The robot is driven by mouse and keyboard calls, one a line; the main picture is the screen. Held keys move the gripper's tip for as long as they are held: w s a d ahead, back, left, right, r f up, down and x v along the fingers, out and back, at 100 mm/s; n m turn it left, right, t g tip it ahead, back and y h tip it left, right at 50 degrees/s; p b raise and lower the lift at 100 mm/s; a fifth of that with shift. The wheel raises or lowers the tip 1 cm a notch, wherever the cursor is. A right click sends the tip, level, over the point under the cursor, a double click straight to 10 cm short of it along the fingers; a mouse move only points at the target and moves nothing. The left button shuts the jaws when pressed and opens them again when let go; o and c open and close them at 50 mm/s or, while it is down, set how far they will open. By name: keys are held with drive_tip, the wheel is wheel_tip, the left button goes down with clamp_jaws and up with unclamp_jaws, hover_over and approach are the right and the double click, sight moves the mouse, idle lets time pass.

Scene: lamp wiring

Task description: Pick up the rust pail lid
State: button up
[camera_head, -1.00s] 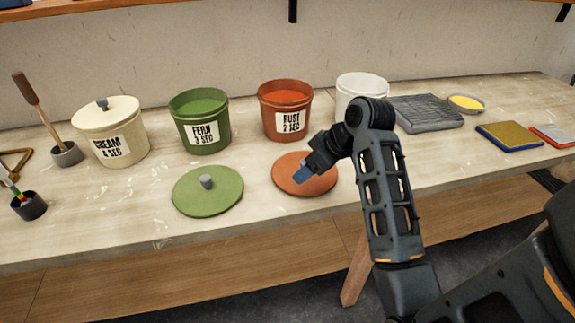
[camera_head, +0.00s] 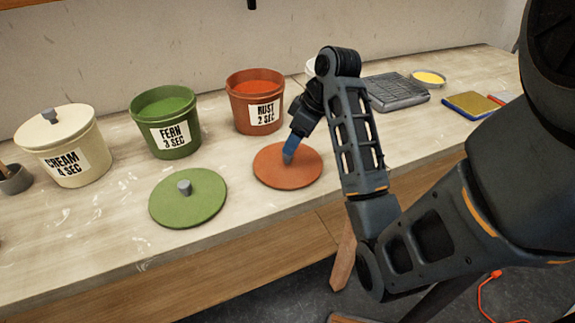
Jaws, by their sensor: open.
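The rust pail lid (camera_head: 288,174) is a flat orange-brown disc lying on the bench in front of the rust pail (camera_head: 256,101). That pail is open, shows orange inside and bears a label reading RUST 2 SEC. My gripper (camera_head: 289,158) points down over the lid's middle, with its blue fingertips at or just above the lid's centre. The lid's knob is hidden by the fingers. The gap between the fingers is hard to see, and I cannot tell whether they touch the lid.
The green fern lid (camera_head: 205,199) with a grey knob lies left of the rust lid. Behind stand the open fern pail (camera_head: 166,122) and the lidded cream pail (camera_head: 62,146). A grey ribbed tray (camera_head: 398,92) and a yellow dish (camera_head: 428,79) sit at right.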

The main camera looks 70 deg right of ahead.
sight(288, 159)
drive_tip(key=shift+f, duration=0.1)
drive_tip(key=shift+b+x, duration=0.85)
drive_tip(key=shift+b, duration=0.05)
drive_tip(key=shift+a+b+x, duration=0.1)
drive_tip(key=shift+b+x, duration=0.4)
drive_tip(key=shift+x, duration=0.35)
drive_tip(key=shift+a+b+x, duration=0.15)
drive_tip(key=shift+b+x, duration=0.35)
drive_tip(key=shift+x, duration=0.35)
drive_tip(key=shift+w, duration=0.1)
clamp_jaws()
